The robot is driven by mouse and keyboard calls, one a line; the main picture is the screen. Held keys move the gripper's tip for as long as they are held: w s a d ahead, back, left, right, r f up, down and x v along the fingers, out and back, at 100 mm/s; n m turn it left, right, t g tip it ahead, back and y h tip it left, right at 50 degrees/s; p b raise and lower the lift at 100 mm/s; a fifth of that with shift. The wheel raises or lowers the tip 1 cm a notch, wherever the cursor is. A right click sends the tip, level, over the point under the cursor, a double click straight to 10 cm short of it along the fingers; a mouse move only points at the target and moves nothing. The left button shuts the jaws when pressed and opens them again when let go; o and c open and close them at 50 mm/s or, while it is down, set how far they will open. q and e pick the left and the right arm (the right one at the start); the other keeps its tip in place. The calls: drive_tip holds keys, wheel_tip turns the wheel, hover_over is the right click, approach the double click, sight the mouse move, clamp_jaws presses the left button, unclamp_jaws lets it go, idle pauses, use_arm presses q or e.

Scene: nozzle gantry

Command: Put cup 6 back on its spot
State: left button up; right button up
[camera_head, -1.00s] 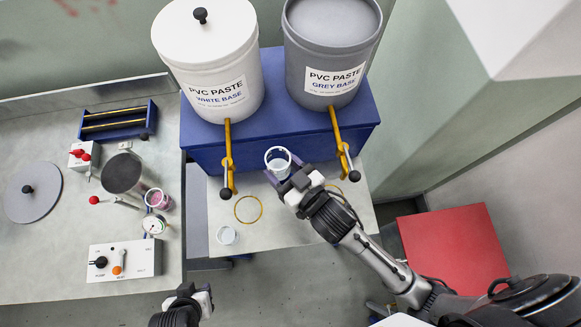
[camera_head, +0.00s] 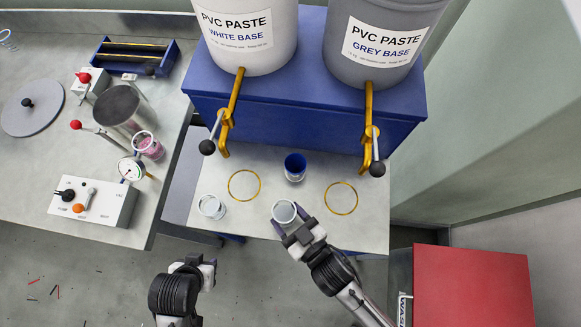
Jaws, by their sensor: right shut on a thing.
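My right gripper (camera_head: 294,224) is shut on a clear cup (camera_head: 284,210) with pale contents, near the front edge of the bench under the paste drums. Another cup with a dark blue inside (camera_head: 295,168) stands behind it, between two yellow rings. A third clear cup with pale contents (camera_head: 212,206) stands at the left of this bench. A cup with pink contents (camera_head: 148,146) is on the left table. I cannot read a number on any cup. My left gripper (camera_head: 203,270) hangs in front of the bench, apart from the cups; its jaw opening is unclear.
The left yellow ring (camera_head: 244,186) and right yellow ring (camera_head: 341,198) lie empty on the bench (camera_head: 262,222). Yellow taps with levers (camera_head: 370,132) jut out above it from the blue drum stand (camera_head: 300,110). A red-topped box (camera_head: 470,285) stands at right.

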drive_tip(key=shift+a+f, duration=0.1)
drive_tip(key=shift+f, duration=0.7)
wheel_tip(320, 180, down, 4)
drive_tip(key=shift+r+b, duration=0.25)
drive_tip(key=shift+b, duration=0.55)
drive_tip(key=shift+d, duration=0.2)
drive_tip(key=o, duration=1.3)
drive_tip(key=shift+f, duration=0.1)
drive_tip(key=shift+o, duration=0.2)
